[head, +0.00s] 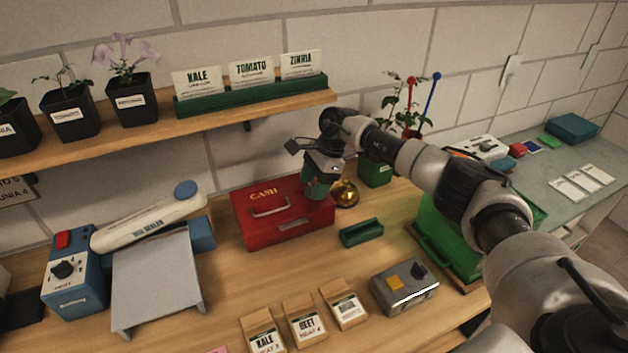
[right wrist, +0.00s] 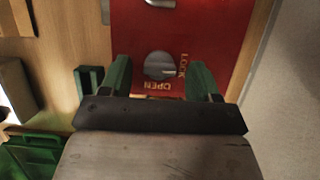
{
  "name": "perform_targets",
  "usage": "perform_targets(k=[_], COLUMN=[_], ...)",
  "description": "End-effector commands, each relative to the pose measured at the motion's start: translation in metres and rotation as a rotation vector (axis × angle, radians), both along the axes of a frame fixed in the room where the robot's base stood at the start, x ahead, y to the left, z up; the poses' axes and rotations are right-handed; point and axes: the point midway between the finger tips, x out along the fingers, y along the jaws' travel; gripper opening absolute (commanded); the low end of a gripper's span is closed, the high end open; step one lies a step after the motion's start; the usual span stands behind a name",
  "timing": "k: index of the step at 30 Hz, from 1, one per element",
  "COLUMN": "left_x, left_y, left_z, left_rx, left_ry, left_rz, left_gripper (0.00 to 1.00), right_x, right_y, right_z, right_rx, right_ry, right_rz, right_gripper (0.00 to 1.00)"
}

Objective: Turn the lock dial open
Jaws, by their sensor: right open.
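The red cash box (head: 262,232) stands closed on the wooden bench against the wall, with a metal handle on its lid. Its round grey lock dial (right wrist: 158,66) shows in the right wrist view, between the printed words LOCK and OPEN; I cannot tell its exact setting. In the head view the dial is hidden behind my right gripper (head: 318,187). In the right wrist view the green fingers of this gripper (right wrist: 160,74) are open, one on each side of the dial, with a gap to it. My left gripper is not in view.
A brass bell (head: 345,194) stands close beside the box's right end. A small green tray (head: 361,233) lies in front of it. Seed packets (head: 306,320) and a grey control box (head: 403,287) are nearer. The shelf (head: 230,107) runs above and behind.

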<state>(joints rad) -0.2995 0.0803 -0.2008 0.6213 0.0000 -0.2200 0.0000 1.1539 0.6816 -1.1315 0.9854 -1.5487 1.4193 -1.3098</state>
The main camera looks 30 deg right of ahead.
Motion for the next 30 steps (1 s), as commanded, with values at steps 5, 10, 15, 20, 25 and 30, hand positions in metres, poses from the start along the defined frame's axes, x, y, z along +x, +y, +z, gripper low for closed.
perform_targets(k=[5, 10, 15, 20, 25, 30], left_x=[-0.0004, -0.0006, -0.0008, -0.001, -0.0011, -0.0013], left_y=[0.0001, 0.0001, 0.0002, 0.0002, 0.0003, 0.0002], left_z=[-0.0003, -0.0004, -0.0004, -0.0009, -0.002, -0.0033], left_rx=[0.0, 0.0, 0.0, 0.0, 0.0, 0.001], left_ry=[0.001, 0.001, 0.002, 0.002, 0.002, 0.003], left_rz=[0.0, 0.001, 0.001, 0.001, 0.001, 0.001], left_gripper=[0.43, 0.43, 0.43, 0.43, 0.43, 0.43], right_x=[0.0001, 0.0001, 0.0001, -0.0002, -0.0009, -0.0019], right_y=[-0.0001, -0.0003, -0.0005, -0.0007, -0.0006, -0.0005], right_z=[0.0001, 0.0003, 0.0003, 0.0004, 0.0002, 0.0003], right_rx=[0.0, 0.0, 0.0, 0.0, -0.001, -0.001], right_ry=[0.0, 0.0, -0.001, -0.001, -0.002, -0.003], right_rz=[0.001, 0.001, -0.001, -0.026, -0.098, -0.224], right_gripper=[0.48, 0.22, 0.12, 0.12, 0.12, 0.12])
